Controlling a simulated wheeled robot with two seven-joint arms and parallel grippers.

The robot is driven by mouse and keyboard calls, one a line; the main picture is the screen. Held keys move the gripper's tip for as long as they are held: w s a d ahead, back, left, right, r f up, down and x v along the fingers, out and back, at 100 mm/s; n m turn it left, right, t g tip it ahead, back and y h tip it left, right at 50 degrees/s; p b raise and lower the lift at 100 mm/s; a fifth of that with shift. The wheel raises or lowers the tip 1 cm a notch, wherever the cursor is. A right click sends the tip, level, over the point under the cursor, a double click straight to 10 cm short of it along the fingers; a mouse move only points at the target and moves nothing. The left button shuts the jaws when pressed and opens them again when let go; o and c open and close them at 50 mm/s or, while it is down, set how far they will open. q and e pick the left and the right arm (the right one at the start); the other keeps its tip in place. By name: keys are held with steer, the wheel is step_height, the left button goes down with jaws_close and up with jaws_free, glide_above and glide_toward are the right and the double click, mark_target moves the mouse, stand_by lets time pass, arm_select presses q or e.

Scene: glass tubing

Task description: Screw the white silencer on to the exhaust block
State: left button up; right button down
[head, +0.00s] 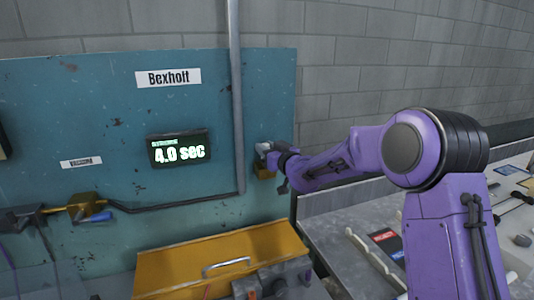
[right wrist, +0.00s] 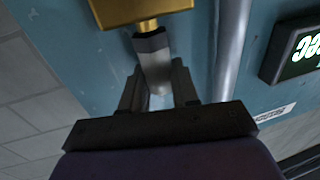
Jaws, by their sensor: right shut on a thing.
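The exhaust block (head: 264,173) is a brass-coloured block on the blue-green panel, right of the grey vertical pipe. It also shows at the top of the right wrist view (right wrist: 140,10). I cannot tell how far any thread is engaged. My right gripper (right wrist: 157,88) is shut on the silencer, one finger on each side. In the head view my right gripper (head: 275,152) is small and partly hides the silencer. My left gripper does not show.
A lit timer display (head: 180,149) reads 4.0 sec. A grey pipe (head: 235,90) runs down close left of the block. A yellow toolbox (head: 210,257) stands below. A brass valve with a blue handle (head: 97,216) is at left. A cluttered bench (head: 345,215) is at right.

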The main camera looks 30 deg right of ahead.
steer(key=h, duration=0.1)
steer(key=m+h+b, duration=0.1)
steer(key=shift+a+f+m+h, duration=0.1)
steer(key=shift+a+m+h, duration=0.05)
steer(key=shift+m+h, duration=0.15)
steer(key=shift+a+m+g+h, duration=0.1)
steer(key=shift+m+g+h, duration=0.3)
steer(key=shift+m+h, duration=0.55)
steer(key=shift+r+h+p, duration=0.25)
steer(key=shift+h+p, duration=0.15)
steer(key=shift+h, duration=0.25)
steer(key=shift+f+m+g+h, duration=0.1)
steer(key=shift+m+g+h, duration=0.3)
steer(key=shift+m+h, duration=0.2)
steer(key=c, duration=0.8)
jaws_free()
steer(key=shift+d, duration=0.2)
steer(key=shift+f, duration=0.1)
